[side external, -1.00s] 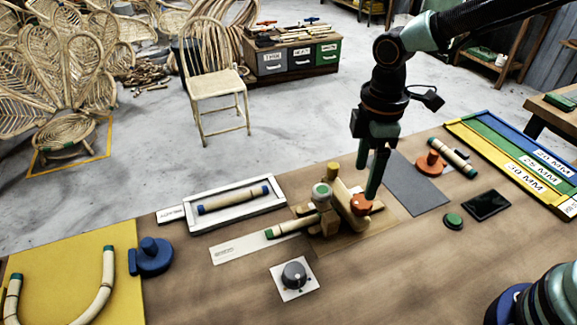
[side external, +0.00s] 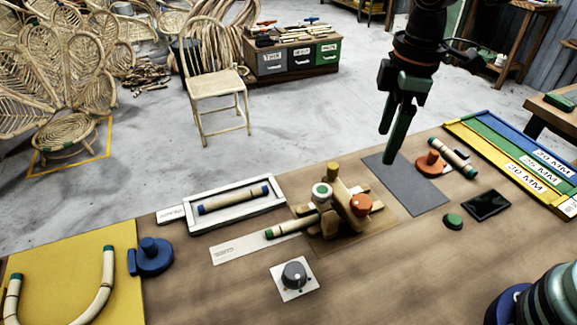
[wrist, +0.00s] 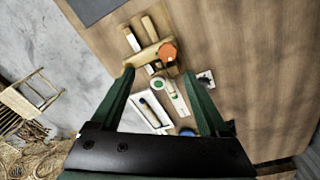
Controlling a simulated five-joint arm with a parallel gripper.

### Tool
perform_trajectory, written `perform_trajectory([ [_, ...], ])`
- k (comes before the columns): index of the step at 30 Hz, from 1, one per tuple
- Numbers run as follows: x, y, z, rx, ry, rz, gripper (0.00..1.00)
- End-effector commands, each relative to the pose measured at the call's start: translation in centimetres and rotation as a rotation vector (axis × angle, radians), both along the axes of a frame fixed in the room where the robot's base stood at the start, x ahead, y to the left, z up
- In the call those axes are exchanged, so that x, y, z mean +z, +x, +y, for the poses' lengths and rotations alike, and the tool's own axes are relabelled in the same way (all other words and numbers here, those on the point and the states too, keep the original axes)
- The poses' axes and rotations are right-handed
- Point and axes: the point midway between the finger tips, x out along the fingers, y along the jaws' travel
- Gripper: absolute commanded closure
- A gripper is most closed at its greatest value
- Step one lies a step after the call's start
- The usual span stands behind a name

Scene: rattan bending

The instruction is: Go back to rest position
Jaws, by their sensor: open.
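My gripper (side external: 395,132) is raised above the bench over the dark grey mat, fingers pointing down, open and empty. In the wrist view my gripper (wrist: 160,88) has its two dark green fingers spread apart with nothing between the tips. The wooden bending jig (side external: 335,212) stands on the bench to the left of and below my gripper. Its orange knob (side external: 361,204) and white-and-green knob (side external: 322,191) are clear of the fingers. A rattan piece with a green end (side external: 284,230) lies at the jig's left side. The jig also shows in the wrist view (wrist: 148,54).
A white tray (side external: 283,206) holds a rattan stick with blue ends. An orange holder (side external: 431,162) and a green-ended stick (side external: 452,155) are right of my gripper. A grey dial (side external: 294,273) is at the front. A yellow board (side external: 110,300) bears a bent rattan piece. Space above the bench is open.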

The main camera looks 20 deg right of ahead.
Motion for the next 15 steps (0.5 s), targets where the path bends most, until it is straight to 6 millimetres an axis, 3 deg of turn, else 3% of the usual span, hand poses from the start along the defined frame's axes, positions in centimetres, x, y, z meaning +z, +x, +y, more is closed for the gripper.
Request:
perform_trajectory([
  [3, 1.9, -0.7, -3.4, -0.216, 0.045, -0.084, 0.21],
  [9, 3.6, -2.6, -8.3, -0.583, 0.134, -0.219, 0.21],
  [15, 4.2, -4.4, -11.7, -0.867, 0.218, -0.326, 0.21],
])
